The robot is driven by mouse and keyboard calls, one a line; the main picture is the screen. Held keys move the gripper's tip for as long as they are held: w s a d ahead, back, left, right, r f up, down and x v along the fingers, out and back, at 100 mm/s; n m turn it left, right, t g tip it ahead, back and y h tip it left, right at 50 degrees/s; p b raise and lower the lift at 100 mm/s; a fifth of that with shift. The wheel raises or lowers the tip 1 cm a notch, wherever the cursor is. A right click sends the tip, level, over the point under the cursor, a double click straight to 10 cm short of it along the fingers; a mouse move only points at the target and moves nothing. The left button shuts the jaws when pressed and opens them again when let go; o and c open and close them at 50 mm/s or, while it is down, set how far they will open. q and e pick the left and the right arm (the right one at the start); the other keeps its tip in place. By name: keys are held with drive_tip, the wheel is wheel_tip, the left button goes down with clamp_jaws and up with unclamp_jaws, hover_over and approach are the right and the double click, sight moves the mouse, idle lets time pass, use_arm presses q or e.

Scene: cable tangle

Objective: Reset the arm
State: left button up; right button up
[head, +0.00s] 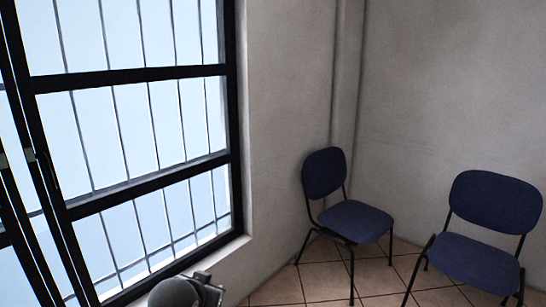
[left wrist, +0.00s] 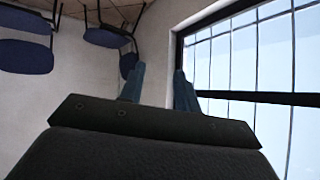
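My left gripper (left wrist: 160,88) shows in the left wrist view, with its two bluish fingers apart and nothing between them. It points toward the wall beside the window. In the head view only a grey rounded piece of my arm (head: 186,291) shows at the bottom edge, below the window. My right gripper is in neither view. No cable and no table show in these frames.
Two blue chairs with black legs, one in the corner (head: 347,222) and one at the right (head: 474,266), stand on the tiled floor (head: 322,281). A black-framed barred window (head: 147,74) fills the left. Bare wall (head: 447,90) lies behind the chairs.

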use_arm(q)
drive_tip(key=s+d+f+g, duration=0.1)
drive_tip(key=s+f+g, duration=0.3)
drive_tip(key=s+f, duration=0.9)
drive_tip(key=s+f+n+g+p, duration=0.1)
drive_tip(key=s+f+g, duration=0.3)
drive_tip(key=s+f, duration=1)
drive_tip(key=s, duration=0.4)
drive_tip(key=shift+s+d, duration=0.15)
drive_tip(key=shift+d, duration=0.2)
drive_tip(key=shift+c, duration=0.2)
